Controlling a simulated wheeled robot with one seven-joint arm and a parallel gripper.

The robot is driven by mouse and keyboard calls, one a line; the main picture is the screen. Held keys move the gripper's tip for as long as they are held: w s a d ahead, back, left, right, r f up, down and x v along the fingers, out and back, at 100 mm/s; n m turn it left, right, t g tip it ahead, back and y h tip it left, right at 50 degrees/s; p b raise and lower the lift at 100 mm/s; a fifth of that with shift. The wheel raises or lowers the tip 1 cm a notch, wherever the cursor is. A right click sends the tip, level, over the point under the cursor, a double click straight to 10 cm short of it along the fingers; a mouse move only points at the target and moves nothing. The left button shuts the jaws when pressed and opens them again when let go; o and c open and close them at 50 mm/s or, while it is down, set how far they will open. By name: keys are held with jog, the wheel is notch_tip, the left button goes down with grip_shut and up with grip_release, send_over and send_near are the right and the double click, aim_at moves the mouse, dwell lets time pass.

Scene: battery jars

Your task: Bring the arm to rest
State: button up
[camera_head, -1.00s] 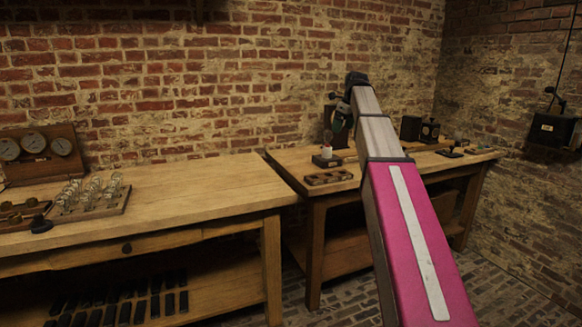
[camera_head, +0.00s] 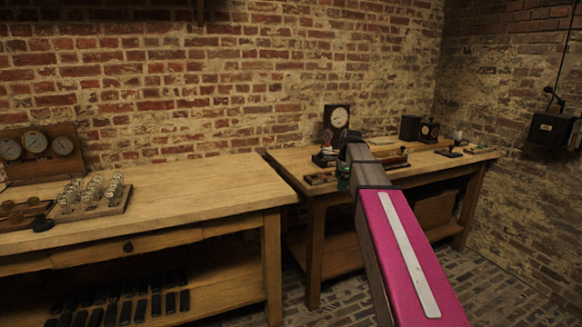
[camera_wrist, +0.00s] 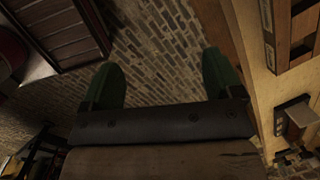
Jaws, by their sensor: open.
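My gripper shows in the wrist view (camera_wrist: 160,85), with two green fingers spread apart and nothing between them. Brick paving lies beyond the fingers. In the head view my arm (camera_head: 405,250) reaches forward from the lower right, low towards the right table (camera_head: 285,168). The gripper end is mostly hidden there behind my own arm; a bit of green shows by the table's front edge. I cannot tell the exact gap between the gripper and the table.
The left table (camera_head: 225,182) bears a rack of glass jars (camera_head: 92,193) and a gauge panel (camera_head: 38,148). A dial instrument (camera_head: 338,120) and dark boxes (camera_head: 410,127) stand on the right table. A black box (camera_head: 550,130) hangs on the right wall.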

jog(key=s+f+n+g+h, duration=0.1)
jog(key=s+f+n, duration=1.7)
jog(key=s+f, duration=0.7)
notch_tip(320, 180, down, 5)
jog(key=shift+s+a+r+n+g+h, duration=0.1)
jog(key=shift+s+a+n+g+h, duration=0.2)
jog(key=shift+s+a, duration=0.1)
